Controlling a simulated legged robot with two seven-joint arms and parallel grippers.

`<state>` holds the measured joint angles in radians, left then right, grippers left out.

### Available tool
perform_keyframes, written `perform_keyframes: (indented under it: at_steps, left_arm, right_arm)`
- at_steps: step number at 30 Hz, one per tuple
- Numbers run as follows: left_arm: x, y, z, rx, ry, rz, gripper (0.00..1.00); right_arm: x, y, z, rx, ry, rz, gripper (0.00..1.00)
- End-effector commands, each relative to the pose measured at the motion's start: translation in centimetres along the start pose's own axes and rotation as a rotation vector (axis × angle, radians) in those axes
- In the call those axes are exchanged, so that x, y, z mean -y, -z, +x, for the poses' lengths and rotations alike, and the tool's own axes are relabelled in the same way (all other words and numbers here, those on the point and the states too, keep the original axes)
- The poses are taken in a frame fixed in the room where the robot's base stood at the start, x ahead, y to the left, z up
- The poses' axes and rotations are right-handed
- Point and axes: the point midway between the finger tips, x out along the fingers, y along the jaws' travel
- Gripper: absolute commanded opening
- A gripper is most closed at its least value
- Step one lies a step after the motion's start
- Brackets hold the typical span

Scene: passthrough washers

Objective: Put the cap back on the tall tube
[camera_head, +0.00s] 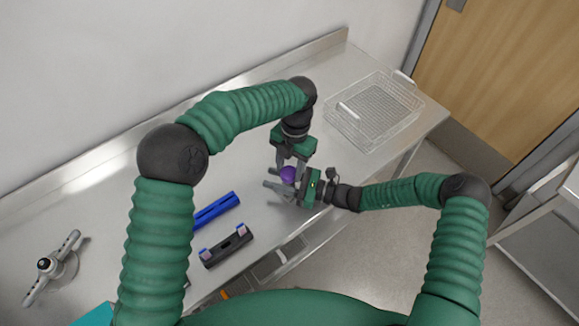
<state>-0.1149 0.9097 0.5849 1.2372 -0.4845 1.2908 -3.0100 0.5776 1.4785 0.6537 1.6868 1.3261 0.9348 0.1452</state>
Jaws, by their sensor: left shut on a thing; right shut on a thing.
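A small purple round piece, which looks like the cap (288,174), is between my two grippers above the right part of the steel table. My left gripper (287,167) reaches down from above and is shut on the purple cap. My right gripper (279,187) comes in from the right, just below the cap in the picture, with its fingers pointing left. It is shut on what appears to be the tall tube, which the fingers and cap hide. I cannot tell whether cap and tube touch.
A wire basket (372,112) with a pale cylinder in it stands at the table's far right. A blue double bar (216,210) and a black holder (227,246) lie left of the grippers. A grey handled device (50,266) is far left. A wall backs the table.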

Motion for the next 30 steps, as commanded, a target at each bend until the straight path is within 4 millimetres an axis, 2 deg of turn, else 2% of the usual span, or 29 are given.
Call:
perform_keyframes:
  at_steps: [5,6,10,20,27,30]
  left_arm:
    - [-0.2,0.0,0.0,0.002,-0.004,-0.004,0.00]
    - [-0.2,0.0,0.0,0.002,-0.004,-0.005,0.47]
    - [-0.2,0.0,0.0,0.002,-0.003,-0.005,0.64]
    - [-0.1,0.0,-0.3,0.003,-0.002,-0.006,0.65]
    - [-0.1,0.5,-3.6,0.004,-0.002,-0.005,0.65]
    - [-0.1,0.7,-4.4,0.002,-0.002,-0.006,0.65]
  right_arm:
    - [-0.1,0.1,0.0,-0.002,-0.001,0.001,0.00]
    - [-0.1,0.1,0.0,-0.002,-0.001,0.001,0.00]
    - [-0.1,0.1,0.0,-0.002,-0.001,0.001,0.00]
    - [-0.1,0.1,0.0,-0.002,-0.001,0.002,0.00]
    - [-0.1,0.1,0.0,-0.002,-0.001,0.002,0.00]
    - [-0.1,0.1,0.0,-0.002,-0.001,0.002,0.00]
